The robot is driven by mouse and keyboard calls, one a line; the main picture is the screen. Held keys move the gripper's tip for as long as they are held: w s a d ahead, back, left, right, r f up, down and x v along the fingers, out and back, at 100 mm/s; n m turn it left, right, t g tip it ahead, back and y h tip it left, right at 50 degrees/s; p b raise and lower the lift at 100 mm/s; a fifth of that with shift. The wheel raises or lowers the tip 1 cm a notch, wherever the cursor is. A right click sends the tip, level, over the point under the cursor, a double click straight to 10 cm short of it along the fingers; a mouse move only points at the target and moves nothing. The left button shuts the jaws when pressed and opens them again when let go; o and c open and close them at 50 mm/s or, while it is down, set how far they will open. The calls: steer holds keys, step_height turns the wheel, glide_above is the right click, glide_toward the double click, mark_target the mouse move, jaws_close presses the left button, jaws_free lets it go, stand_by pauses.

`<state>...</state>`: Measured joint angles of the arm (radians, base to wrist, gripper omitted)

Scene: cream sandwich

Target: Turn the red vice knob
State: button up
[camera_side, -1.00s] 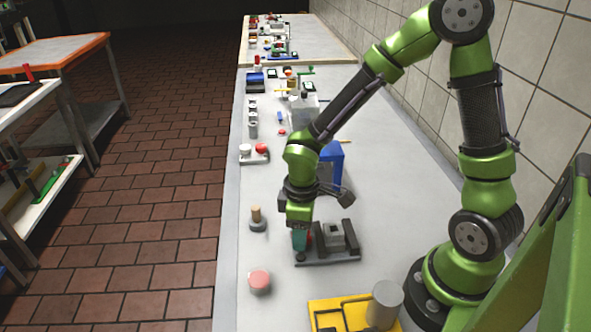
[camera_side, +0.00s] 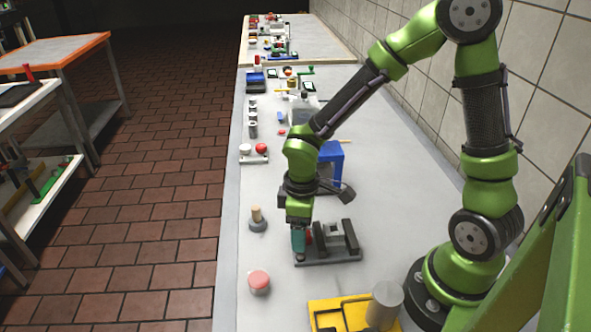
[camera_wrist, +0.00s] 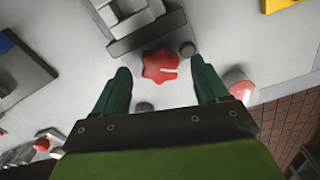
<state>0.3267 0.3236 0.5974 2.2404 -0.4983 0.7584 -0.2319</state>
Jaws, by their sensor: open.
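My gripper (camera_wrist: 165,78) is open, with one green finger on each side of the knob and a visible gap to each. In the side view my gripper (camera_side: 299,250) points down at the left end of the vice (camera_side: 333,236). A sliver of the red knob (camera_side: 308,237) shows there; the rest is hidden behind the fingers. I cannot tell whether the fingers are level with the knob.
A round red button (camera_side: 259,280) stands in front, and a wooden peg on a dark base (camera_side: 257,218) stands to the left. A yellow tray (camera_side: 325,312) with a grey cylinder (camera_side: 385,303) lies at the front right. A blue block (camera_side: 331,160) stands behind.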

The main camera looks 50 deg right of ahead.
step_height(320, 180, up, 16)
stand_by(0.3)
steer(key=s+d+r+m+t+y, duration=0.2)
steer(key=s+d+r+m+t, duration=0.1)
steer(key=s+m+t, duration=0.4)
steer(key=r+m, duration=0.1)
steer(key=m, duration=0.2)
steer(key=shift+d+r, duration=0.15)
steer(key=shift+d, duration=0.05)
steer(key=shift+s, duration=0.1)
